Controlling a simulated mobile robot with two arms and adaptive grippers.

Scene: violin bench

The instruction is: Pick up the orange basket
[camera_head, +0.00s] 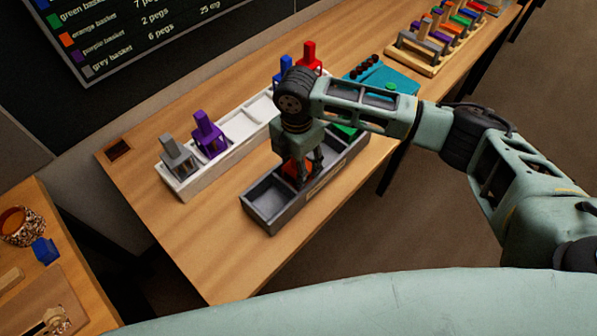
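The orange basket (291,169) sits in the middle compartment of a dark grey tray (270,229) on the bench. It is partly hidden by my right gripper (311,178), which comes in from the right and points down at it. The fingers are at the basket, but I cannot tell whether they grip it. My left gripper is not in view.
The tray's near-left compartment is empty; something green (346,131) is at its far end. A white rack (205,178) behind holds grey (177,156), purple (208,135), blue (285,68) and red (308,58) baskets. A peg rack (430,62) stands farther back.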

